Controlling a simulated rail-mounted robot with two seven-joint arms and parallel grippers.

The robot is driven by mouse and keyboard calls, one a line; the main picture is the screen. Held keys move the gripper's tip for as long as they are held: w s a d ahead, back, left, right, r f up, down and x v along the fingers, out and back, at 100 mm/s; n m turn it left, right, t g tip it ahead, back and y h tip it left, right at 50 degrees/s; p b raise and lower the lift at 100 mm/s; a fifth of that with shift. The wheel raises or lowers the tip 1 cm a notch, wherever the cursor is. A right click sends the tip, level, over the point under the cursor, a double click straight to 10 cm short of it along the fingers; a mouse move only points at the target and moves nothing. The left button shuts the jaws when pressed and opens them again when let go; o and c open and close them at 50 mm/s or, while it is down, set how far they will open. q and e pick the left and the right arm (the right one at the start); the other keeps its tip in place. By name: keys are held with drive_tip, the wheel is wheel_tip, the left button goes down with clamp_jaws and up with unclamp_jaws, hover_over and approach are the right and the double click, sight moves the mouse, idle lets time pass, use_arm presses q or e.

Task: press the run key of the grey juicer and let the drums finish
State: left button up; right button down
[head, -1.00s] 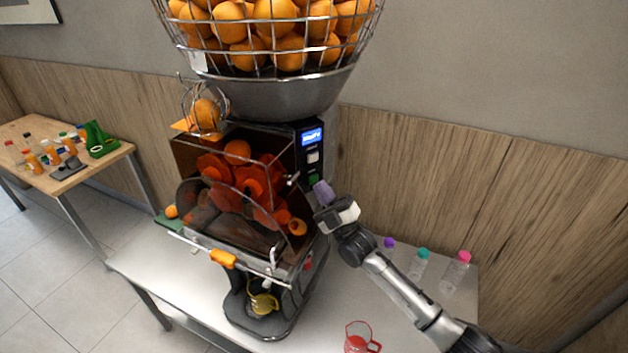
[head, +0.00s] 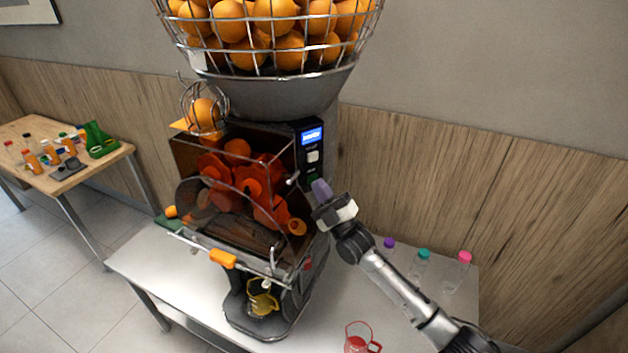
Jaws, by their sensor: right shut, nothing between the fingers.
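The grey juicer (head: 283,98) stands on a metal table, with orange-red drums (head: 240,178) behind its clear front cover. Its control panel (head: 311,150) has a lit blue display (head: 312,136), a white key (head: 313,156) and a green key below. The green key is now mostly hidden by my right gripper. My left gripper is not in view.
A wire basket of oranges (head: 270,35) tops the juicer. A yellow jug (head: 262,300) stands under the spout. A red jug (head: 360,340) and several capped bottles (head: 455,272) are on the table at right. A wooden side table (head: 70,170) holds small bottles.

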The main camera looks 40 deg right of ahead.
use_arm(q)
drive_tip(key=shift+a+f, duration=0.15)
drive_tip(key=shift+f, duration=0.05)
use_arm(e)
drive_tip(key=shift+w, duration=0.2)
use_arm(q)
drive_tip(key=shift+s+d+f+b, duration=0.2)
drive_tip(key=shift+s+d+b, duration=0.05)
drive_tip(key=shift+b, duration=0.1)
use_arm(e)
drive_tip(key=shift+w+f, duration=0.1)
drive_tip(key=shift+f, duration=0.1)
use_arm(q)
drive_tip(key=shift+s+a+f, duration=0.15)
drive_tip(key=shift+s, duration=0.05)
use_arm(e)
drive_tip(key=shift+w+f, duration=0.1)
drive_tip(key=shift+f, duration=0.1)
idle(0.6)
drive_tip(key=shift+s+a+r+p, duration=0.2)
drive_tip(key=shift+r+p, duration=0.1)
drive_tip(key=shift+p, duration=0.2)
drive_tip(key=shift+s, duration=0.1)
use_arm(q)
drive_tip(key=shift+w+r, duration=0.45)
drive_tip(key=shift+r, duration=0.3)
use_arm(e)
drive_tip(key=shift+s+a, duration=0.1)
drive_tip(key=shift+r, duration=0.15)
